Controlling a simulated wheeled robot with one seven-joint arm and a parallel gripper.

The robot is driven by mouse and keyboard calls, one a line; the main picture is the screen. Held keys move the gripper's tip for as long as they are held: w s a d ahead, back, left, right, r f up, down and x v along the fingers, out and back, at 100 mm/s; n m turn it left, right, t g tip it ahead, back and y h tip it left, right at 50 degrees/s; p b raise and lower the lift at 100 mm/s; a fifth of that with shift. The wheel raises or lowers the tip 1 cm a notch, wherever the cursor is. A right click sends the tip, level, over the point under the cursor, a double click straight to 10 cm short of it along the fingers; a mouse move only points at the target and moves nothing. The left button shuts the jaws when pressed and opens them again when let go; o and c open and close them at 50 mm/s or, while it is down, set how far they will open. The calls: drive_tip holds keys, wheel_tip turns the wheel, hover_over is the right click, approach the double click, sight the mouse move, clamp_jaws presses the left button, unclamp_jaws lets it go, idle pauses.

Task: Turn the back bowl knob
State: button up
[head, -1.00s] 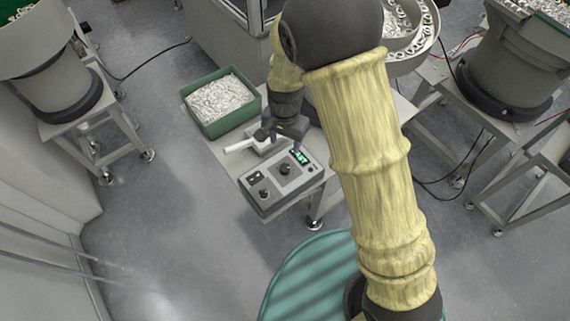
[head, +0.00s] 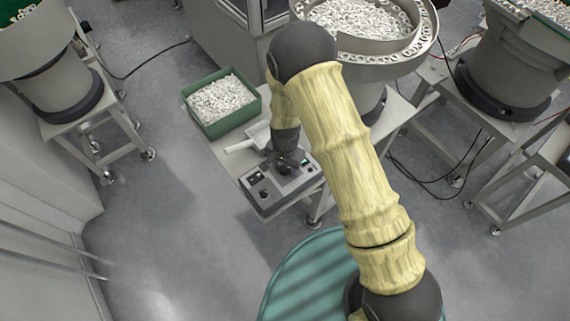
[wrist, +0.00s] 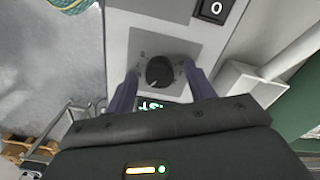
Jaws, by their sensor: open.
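A grey control box (head: 270,203) sits at the front edge of the small table. A black round knob (wrist: 160,71) with a pale pointer line stands on its grey panel, in the wrist view. My gripper (wrist: 160,77) is open over the box, one purple finger on each side of this knob; I cannot tell if they touch it. A green display (wrist: 153,105) is partly hidden by my gripper. A second black knob (head: 265,194) is near the box's front, clear of my gripper. A black rocker switch (wrist: 213,10) is beyond the first knob.
A white scoop (head: 240,147) lies beside the box. A green bin (head: 222,130) of small white parts stands behind on the table. A vibratory bowl (head: 365,45) stands at the back right. Open floor lies left of the table.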

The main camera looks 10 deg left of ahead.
drive_tip(key=c, duration=1)
drive_tip(key=shift+n, duration=0.4)
drive_tip(key=n+b, duration=0.1)
drive_tip(key=n, duration=0.4)
drive_tip(key=shift+b, duration=0.3)
drive_tip(key=n+b, duration=0.1)
drive_tip(key=n, duration=0.5)
drive_tip(key=shift+w, duration=0.1)
drive_tip(key=shift+a, duration=0.1)
drive_tip(key=o, duration=1)
